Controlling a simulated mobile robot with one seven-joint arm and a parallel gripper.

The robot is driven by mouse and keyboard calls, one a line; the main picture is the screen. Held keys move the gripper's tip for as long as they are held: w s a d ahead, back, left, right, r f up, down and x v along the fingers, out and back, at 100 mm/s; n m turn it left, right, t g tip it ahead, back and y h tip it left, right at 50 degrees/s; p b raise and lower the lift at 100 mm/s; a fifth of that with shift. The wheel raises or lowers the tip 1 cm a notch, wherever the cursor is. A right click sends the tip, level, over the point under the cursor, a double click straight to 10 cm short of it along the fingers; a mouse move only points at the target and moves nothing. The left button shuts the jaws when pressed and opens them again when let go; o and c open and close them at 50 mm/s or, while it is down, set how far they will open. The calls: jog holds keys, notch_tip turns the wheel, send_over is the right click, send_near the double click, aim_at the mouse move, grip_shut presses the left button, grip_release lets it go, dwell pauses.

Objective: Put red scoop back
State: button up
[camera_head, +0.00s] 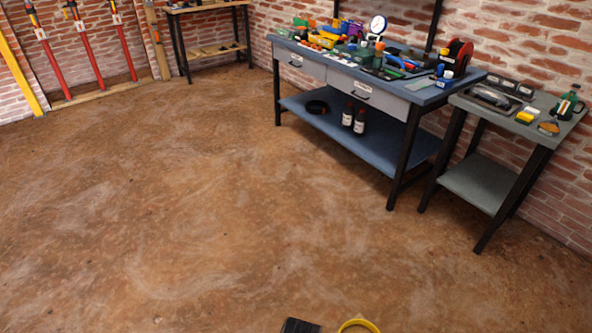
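I cannot make out a red scoop in the head view. The blue workbench (350,72) at the upper right carries a crowd of small tools and parts. Among them are small red items at its back left, too small to name. My gripper cannot be made out in this view.
A grey side table (545,128) with tools stands at the right. A dark-legged table (207,6) stands at the back. Red props (75,45) and a yellow beam (20,70) lean at the left wall. A yellow ring (374,326) is cut off below. The middle floor is clear.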

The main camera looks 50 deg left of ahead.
jog(key=shift+f, duration=0.4)
dwell(0.3)
jog(key=o, duration=0.9)
jog(key=shift+r, duration=0.1)
jog(key=shift+r+p, duration=3.4)
jog(key=shift+p, duration=0.2)
